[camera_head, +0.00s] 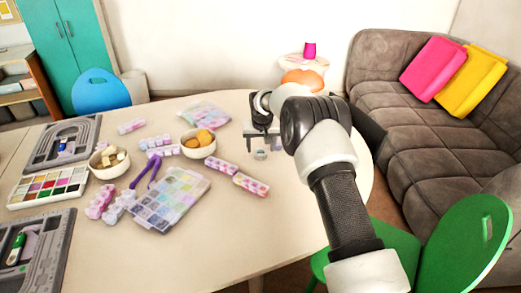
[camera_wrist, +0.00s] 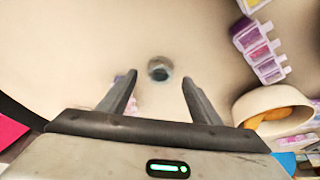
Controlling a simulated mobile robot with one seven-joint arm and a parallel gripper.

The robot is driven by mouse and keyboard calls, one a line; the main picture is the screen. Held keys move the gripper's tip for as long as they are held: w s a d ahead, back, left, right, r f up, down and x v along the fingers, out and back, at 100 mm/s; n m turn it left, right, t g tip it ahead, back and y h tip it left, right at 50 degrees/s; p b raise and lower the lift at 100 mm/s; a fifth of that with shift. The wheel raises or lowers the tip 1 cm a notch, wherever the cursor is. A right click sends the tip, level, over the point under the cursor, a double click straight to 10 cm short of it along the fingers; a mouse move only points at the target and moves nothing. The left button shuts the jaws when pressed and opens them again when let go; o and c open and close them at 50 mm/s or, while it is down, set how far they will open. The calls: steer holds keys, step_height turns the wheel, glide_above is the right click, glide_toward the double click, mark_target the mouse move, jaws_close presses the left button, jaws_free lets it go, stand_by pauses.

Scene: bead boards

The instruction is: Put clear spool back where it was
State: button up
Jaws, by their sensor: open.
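The clear spool (camera_head: 260,155) stands on the round table's bare top toward the back right, small and greyish. In the wrist view the spool (camera_wrist: 160,69) shows as a round, see-through piece with a dark middle, lying beyond the fingertips and between their lines. My gripper (camera_head: 262,136) is over the table at the spool, with its fingers pointing down. In the wrist view my gripper (camera_wrist: 158,84) has its two dark fingers wide apart with nothing between them. I cannot tell exactly how high the fingertips are above the table.
A bowl of orange pieces (camera_head: 198,148) stands left of my gripper. Bead boxes (camera_head: 250,184) and a large bead case (camera_head: 170,199) lie nearer the front. Grey bead boards (camera_head: 62,144) lie at the left. The table (camera_head: 300,195) is clear around the spool.

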steer(key=v, duration=0.9)
steer(key=shift+p, duration=0.4)
steer(key=s+d+r, duration=0.5)
steer(key=s+r, duration=0.6)
steer(key=s+d+r, duration=0.5)
steer(key=s+r, duration=0.5)
steer(key=s+d+f+m+t, duration=0.1)
steer(key=s+d, duration=0.2)
steer(key=s, duration=1)
steer(key=s+d+f, duration=0.2)
steer(key=s, duration=1)
step_height(320, 180, up, 18)
steer(key=p, duration=1.7)
steer(key=shift+d, duration=0.2)
